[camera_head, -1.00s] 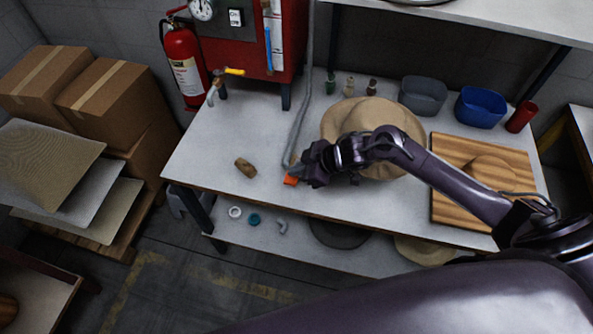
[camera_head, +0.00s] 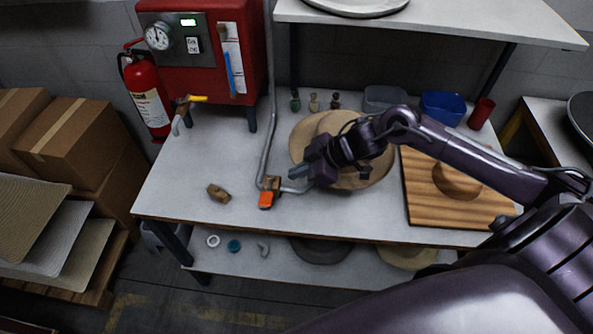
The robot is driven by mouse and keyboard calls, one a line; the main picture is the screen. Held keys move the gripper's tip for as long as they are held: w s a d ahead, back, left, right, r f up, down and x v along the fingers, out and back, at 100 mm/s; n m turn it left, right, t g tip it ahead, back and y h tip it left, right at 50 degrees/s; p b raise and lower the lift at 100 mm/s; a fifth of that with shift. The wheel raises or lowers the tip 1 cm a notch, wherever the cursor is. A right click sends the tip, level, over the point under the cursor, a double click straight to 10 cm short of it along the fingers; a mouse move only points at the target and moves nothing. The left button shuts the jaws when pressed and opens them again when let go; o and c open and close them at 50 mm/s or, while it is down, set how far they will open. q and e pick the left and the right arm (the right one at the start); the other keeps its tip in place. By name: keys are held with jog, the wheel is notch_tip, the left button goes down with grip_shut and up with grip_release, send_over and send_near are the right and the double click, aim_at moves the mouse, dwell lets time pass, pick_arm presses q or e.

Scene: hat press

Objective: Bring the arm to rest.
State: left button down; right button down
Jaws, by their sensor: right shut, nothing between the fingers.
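My right arm comes in from the right over the workbench (camera_head: 320,218). My right gripper (camera_head: 296,181) is shut and empty, its fingertips pointing left, a little right of a small orange-and-brown fitting (camera_head: 267,192) at the foot of a grey pipe (camera_head: 268,140). Whether the fingertips touch anything there I cannot tell. The arm covers part of a tan straw hat (camera_head: 305,135) on the bench. My left gripper is not in view.
A red machine (camera_head: 205,65) with a gauge stands at the back left, beside a fire extinguisher (camera_head: 148,95). A brown block (camera_head: 219,193) lies left of the fitting. A wooden board (camera_head: 425,205), blue bin (camera_head: 442,106) and red cup (camera_head: 481,112) are right. An upper shelf (camera_head: 440,20) overhangs the back.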

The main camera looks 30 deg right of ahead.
jog(key=s+a+m+t+h, duration=0.1)
jog(key=a+m+t+h, duration=0.25)
jog(key=a, duration=0.45)
jog(key=s+d+m+g+h, duration=0.35)
jog(key=s+m+g, duration=0.25)
jog(key=s, duration=0.9)
notch_tip(320, 180, down, 33)
jog(key=s+b, duration=0.1)
jog(key=b, duration=0.3)
jog(key=s+d+f+g+b, duration=0.1)
jog(key=s+d+f, duration=0.1)
jog(key=s+f, duration=0.8)
jog(key=s+d+f+g+b, duration=0.1)
jog(key=s+d+f, duration=0.1)
jog(key=s+f, duration=0.8)
notch_tip(320, 180, down, 2)
jog(key=shift+s+f, duration=0.1)
jog(key=shift+s, duration=0.15)
